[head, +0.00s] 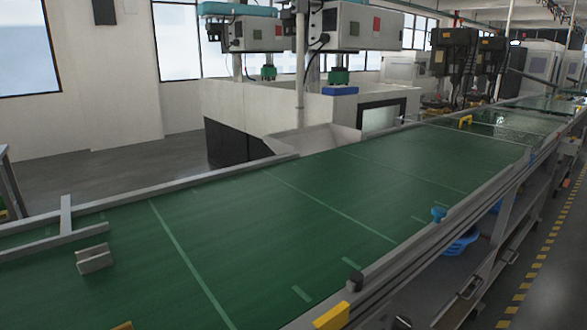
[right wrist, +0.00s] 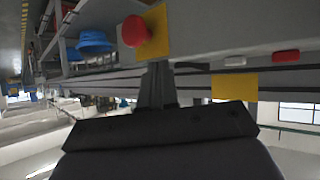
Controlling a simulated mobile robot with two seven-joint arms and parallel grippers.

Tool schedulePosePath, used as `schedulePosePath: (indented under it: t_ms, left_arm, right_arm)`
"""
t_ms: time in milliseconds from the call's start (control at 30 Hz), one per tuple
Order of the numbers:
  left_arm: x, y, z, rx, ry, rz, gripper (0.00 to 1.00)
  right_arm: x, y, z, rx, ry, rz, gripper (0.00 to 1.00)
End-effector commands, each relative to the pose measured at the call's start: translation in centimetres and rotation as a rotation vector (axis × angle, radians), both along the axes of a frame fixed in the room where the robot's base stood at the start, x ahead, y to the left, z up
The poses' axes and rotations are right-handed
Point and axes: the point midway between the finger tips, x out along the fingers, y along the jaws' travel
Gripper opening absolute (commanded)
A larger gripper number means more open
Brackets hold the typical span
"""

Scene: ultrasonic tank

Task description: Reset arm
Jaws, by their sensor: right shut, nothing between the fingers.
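My right gripper (right wrist: 157,70) shows in the right wrist view, its narrow dark fingers together and empty. It points toward the grey side rail of a bench or conveyor. A red round button (right wrist: 136,31) on a yellow plate (right wrist: 157,32) is just above and left of the fingertips in the picture. I cannot tell how far the fingertips are from the rail. Neither gripper can be made out in the head view, and my left gripper is in no view.
A long green conveyor (head: 300,220) fills the head view's front. A small grey metal block (head: 94,259) lies on it at left. A blue basket (head: 461,241) sits below.

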Motion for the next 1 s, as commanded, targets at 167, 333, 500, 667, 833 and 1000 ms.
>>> schedulePosePath:
  t_ms: [167, 333, 500, 667, 833, 1000]
  left_arm:
    - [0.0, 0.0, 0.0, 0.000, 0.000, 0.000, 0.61]
    - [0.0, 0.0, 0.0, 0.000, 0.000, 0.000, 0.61]
    - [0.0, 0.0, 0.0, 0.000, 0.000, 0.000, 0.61]
    - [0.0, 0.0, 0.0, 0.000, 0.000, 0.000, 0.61]
    - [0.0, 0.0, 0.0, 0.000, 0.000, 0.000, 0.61]
    - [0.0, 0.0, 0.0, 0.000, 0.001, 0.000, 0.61]
  right_arm:
    - [-6.8, -1.9, -4.8, -0.024, 0.313, -0.004, 0.00]
    - [-12.2, -2.7, -7.1, -0.035, 0.532, 0.024, 0.00]
    - [-16.6, -3.1, -8.5, -0.037, 0.695, 0.067, 0.00]
    - [-14.8, -2.6, -10.0, -0.027, 0.611, 0.077, 0.00]
    - [-13.2, -2.1, -11.6, -0.013, 0.521, 0.089, 0.00]
    - [-11.6, -1.5, -13.8, 0.007, 0.400, 0.105, 0.00]
